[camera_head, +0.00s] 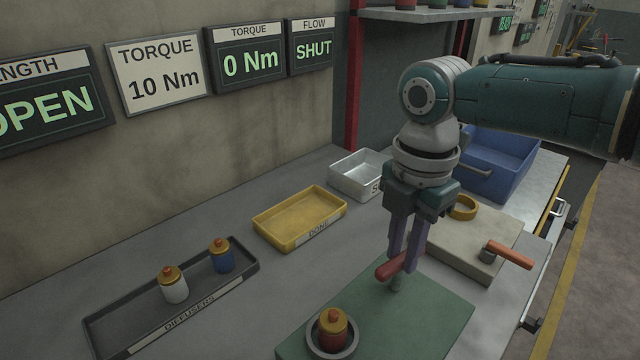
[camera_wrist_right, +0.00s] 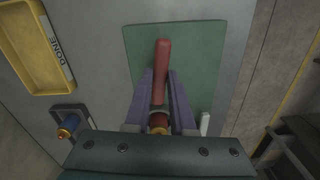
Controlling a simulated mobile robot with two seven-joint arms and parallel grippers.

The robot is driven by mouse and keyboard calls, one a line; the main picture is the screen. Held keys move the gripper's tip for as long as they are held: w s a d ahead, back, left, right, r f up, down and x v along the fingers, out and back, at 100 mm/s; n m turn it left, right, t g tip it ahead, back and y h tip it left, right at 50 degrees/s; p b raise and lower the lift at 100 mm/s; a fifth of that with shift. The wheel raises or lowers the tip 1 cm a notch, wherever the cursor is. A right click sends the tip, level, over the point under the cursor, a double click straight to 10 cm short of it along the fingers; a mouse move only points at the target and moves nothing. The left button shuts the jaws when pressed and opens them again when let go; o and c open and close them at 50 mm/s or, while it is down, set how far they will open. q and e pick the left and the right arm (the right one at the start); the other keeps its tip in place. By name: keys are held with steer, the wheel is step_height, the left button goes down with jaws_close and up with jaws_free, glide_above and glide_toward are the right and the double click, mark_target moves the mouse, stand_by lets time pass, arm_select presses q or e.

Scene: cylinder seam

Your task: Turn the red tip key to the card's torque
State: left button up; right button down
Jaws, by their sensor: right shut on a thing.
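The red tip key (camera_head: 393,267) has a red bar handle above the green plate (camera_head: 440,312). In the right wrist view the bar (camera_wrist_right: 162,58) runs between purple fingers. My right gripper (camera_head: 404,262) points down and is shut on the red key; its fingers hide part of the handle. The white torque card (camera_head: 160,77) reads 10 Nm. The dark torque display (camera_head: 247,61) to its right reads 0 Nm. A red bottle (camera_head: 333,328) with a yellow cap stands in a round holder on the green plate. My left gripper is not in view.
An orange-handled lever (camera_head: 508,254) and a yellow ring (camera_head: 463,207) are on a pale block at right. A yellow DONE tray (camera_head: 270,239), a metal tray (camera_head: 343,183), a blue bin (camera_head: 520,187) and a dark diffuser tray (camera_head: 110,325) stand around. The flow display (camera_head: 312,48) reads SHUT.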

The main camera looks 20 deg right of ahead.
steer(key=m+p, duration=0.2)
steer(key=m, duration=0.4)
steer(key=shift+r, duration=0.1)
steer(key=m+p, duration=0.1)
steer(key=m, duration=0.3)
steer(key=shift+m, duration=0.7)
steer(key=shift+p, duration=0.3)
steer(key=shift+m, duration=0.3)
steer(key=c, duration=0.8)
jaws_free()
steer(key=shift+o, duration=0.2)
